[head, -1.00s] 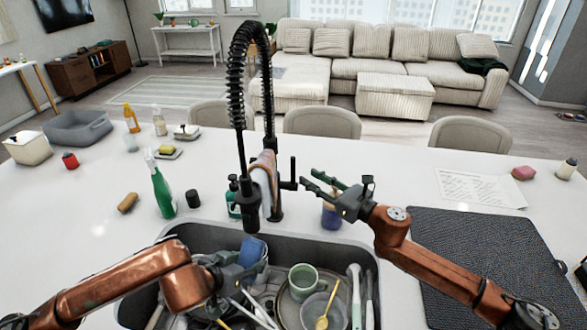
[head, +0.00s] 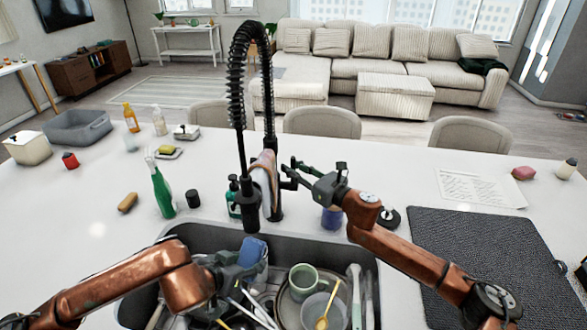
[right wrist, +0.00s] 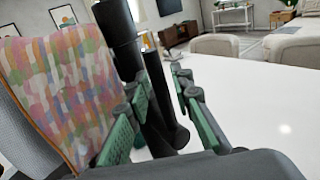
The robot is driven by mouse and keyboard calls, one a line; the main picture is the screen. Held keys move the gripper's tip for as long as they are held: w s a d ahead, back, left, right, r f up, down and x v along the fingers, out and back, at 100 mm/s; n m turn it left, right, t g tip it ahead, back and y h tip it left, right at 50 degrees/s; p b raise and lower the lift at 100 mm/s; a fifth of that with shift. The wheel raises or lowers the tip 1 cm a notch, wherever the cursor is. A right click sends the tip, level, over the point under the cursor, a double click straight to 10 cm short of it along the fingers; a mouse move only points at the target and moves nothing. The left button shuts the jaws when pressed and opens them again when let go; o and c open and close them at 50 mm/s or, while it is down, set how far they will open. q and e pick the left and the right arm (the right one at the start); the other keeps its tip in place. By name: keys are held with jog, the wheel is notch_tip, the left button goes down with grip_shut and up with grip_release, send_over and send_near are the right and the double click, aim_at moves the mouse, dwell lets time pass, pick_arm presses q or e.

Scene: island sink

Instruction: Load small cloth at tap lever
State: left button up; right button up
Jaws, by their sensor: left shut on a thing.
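The black tap (head: 247,205) with a coiled hose stands behind the sink. The small cloth (head: 265,165) hangs on it, and its pastel patchwork fills the left of the right wrist view (right wrist: 65,95). My right gripper (head: 289,176) is at the tap's right side, fingers open. In the right wrist view, the dark tap lever (right wrist: 163,105) stands between its green-padded fingers (right wrist: 160,118); contact is unclear. My left gripper (head: 240,272) is low over the sink, shut on a blue thing (head: 253,250); its fingertips are partly hidden.
The sink (head: 190,238) holds a green mug (head: 303,278), plates and utensils. A green spray bottle (head: 162,190), a dark cup (head: 193,198) and a brown brush (head: 127,203) stand or lie to the left. A dark mat (head: 480,250) covers the right counter.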

grip_shut()
dwell(0.3)
jog(key=shift+s+a+n+y, duration=0.1)
jog(key=shift+s+n+y, duration=0.4)
jog(key=shift+n, duration=0.4)
jog(key=shift+s, duration=0.1)
jog(key=shift+o, duration=1.5)
grip_release()
